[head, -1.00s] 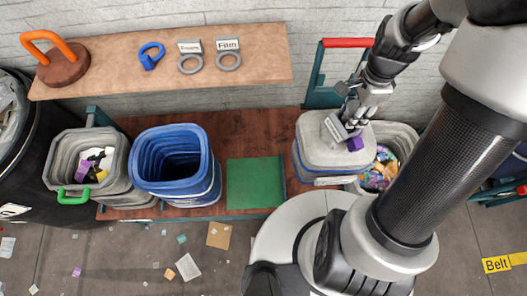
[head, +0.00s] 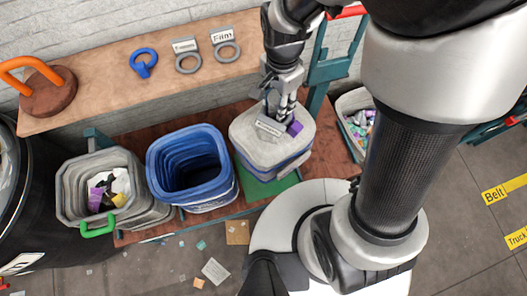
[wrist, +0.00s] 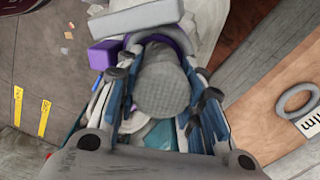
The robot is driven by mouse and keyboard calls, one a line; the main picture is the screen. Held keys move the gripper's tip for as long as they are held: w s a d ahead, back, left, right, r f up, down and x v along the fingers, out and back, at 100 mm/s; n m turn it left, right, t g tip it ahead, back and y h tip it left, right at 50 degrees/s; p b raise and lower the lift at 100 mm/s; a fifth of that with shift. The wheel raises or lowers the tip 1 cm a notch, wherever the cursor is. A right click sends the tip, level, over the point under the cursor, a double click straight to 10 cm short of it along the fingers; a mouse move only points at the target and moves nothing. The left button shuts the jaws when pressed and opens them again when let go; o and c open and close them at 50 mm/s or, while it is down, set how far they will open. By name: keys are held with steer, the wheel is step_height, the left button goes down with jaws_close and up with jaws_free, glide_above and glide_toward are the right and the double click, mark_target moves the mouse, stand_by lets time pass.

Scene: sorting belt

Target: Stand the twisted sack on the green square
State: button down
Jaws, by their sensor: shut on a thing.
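The twisted sack (head: 258,143) is pale grey with blue bands low on its side. It has a grey label plate and a purple tag at its neck. My gripper (head: 280,112) is shut on the neck from above. In the wrist view the grey neck end (wrist: 163,88) sits between the fingers (wrist: 165,90), with the purple piece beside it. The sack looks upright and is over the green square (head: 266,188), whose front edge shows below it. The rest of the square is hidden. I cannot tell whether the sack's base touches it.
A blue bin (head: 190,200) stands close to the sack's left. A grey bin (head: 70,200) with a green handle is farther left. A bin with colourful scraps (head: 352,108) is to the right. A wooden shelf (head: 110,95) with rings runs behind.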

steer(key=shift+s+a, duration=0.2)
steer(key=shift+a, duration=0.35)
steer(key=shift+s+a+f, duration=0.1)
steer(key=shift+a+f, duration=0.05)
steer(key=shift+a, duration=0.1)
step_height(320, 180, down, 20)
steer(key=b, duration=0.6)
steer(key=c, duration=1.1)
jaws_free()
